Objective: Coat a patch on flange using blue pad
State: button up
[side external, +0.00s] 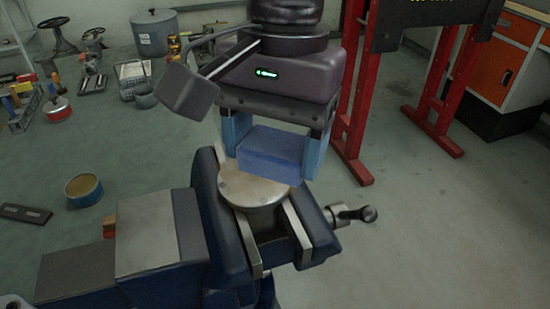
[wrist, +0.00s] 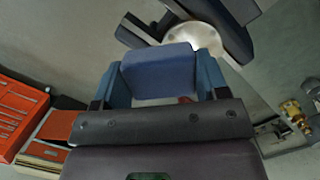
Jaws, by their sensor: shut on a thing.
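My gripper (side external: 278,150) is shut on the blue pad (side external: 270,152), with one blue finger at each side of it. The pad also shows between the fingers in the wrist view (wrist: 158,72). The flange (side external: 250,188) is a round, pale metal disc held in the jaws of a blue vise (side external: 205,200). The pad is over the flange's far right part, and its lower edge hides some of the disc. I cannot tell whether the pad touches it. In the wrist view the flange (wrist: 195,42) shows just beyond the pad. No coated patch can be made out.
The vise handle (side external: 350,214) sticks out to the right. A red stand (side external: 355,100) and an orange cabinet (side external: 500,60) are behind. An open tin (side external: 84,189), a grey pot (side external: 155,33) and several tools lie on the floor at left. The floor at right is clear.

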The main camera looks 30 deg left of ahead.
jog(key=shift+r, duration=1.3)
